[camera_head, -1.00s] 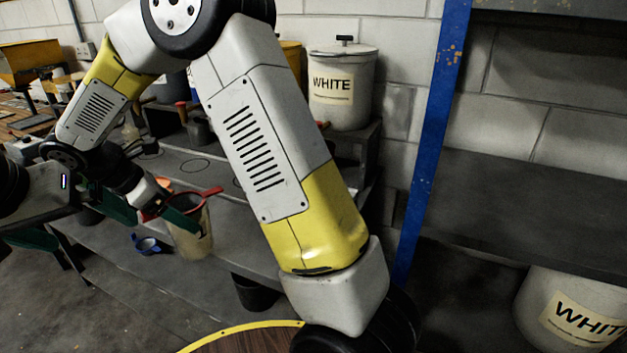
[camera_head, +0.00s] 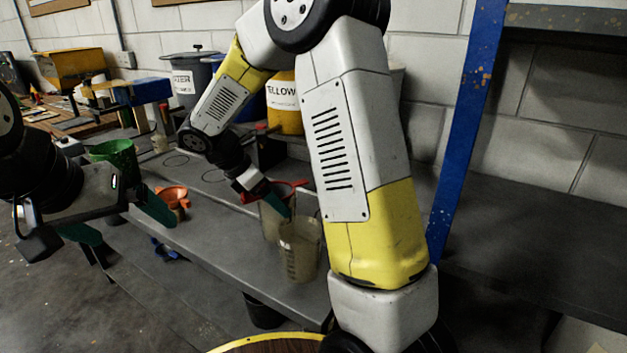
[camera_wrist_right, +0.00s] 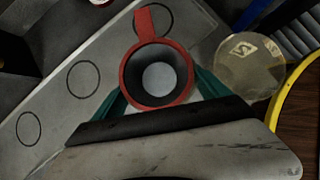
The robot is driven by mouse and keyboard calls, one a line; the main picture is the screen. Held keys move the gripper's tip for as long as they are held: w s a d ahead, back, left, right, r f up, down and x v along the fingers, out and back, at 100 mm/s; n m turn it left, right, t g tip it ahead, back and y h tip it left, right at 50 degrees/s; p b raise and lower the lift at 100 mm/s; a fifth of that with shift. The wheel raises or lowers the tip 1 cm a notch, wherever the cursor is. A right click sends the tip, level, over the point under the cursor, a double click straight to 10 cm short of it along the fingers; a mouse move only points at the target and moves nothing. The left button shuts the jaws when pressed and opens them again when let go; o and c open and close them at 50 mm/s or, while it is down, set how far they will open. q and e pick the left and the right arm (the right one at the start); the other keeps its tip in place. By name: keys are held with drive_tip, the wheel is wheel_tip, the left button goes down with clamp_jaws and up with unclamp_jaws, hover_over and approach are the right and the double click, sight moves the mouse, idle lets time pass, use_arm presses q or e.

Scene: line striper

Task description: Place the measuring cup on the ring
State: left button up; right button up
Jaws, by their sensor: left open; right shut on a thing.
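A translucent measuring cup (camera_head: 271,222) with a red-rimmed, handled piece (camera_head: 300,183) on top is between my right gripper's fingers (camera_head: 283,205). Dark rings are drawn on the bench, one left of the grip (camera_wrist_right: 83,79). My left gripper (camera_head: 118,222) is open and empty.
The grey bench (camera_head: 205,225) also holds an orange funnel-like piece (camera_head: 172,195) and a green container (camera_head: 115,157). A blue item (camera_head: 165,250) lies lower, near the front edge. A yellow bucket (camera_head: 284,105) stands at the back. A blue post (camera_head: 465,130) rises at right.

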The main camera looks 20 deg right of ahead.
drive_tip(key=w+d, duration=0.2)
drive_tip(key=d, duration=0.6)
drive_tip(key=w+d+f, duration=0.1)
drive_tip(key=w+d, duration=0.1)
drive_tip(key=d, duration=0.7)
drive_tip(key=shift+w+f, duration=0.25)
drive_tip(key=shift+w, duration=0.1)
drive_tip(key=shift+d, duration=0.1)
drive_tip(key=o, duration=1.6)
drive_tip(key=shift+f, duration=0.15)
drive_tip(key=shift+o, duration=0.2)
drive_tip(key=v, duration=1.2)
drive_tip(key=s+a+r+m+t+y, duration=0.1)
drive_tip(key=s+a+m+y, duration=0.1)
drive_tip(key=s+m, duration=0.5)
drive_tip(key=s+a+r+m+t+y, duration=0.2)
drive_tip(key=s+m, duration=0.4)
drive_tip(key=s, duration=0.3)
drive_tip(key=s+a+r+m+t+y, duration=0.1)
drive_tip(key=s+a+r+m+y, duration=0.1)
drive_tip(key=s+m, duration=0.5)
drive_tip(key=s+a+y, duration=0.1)
drive_tip(key=y, duration=0.1)
drive_tip(key=shift+m+y, duration=0.3)
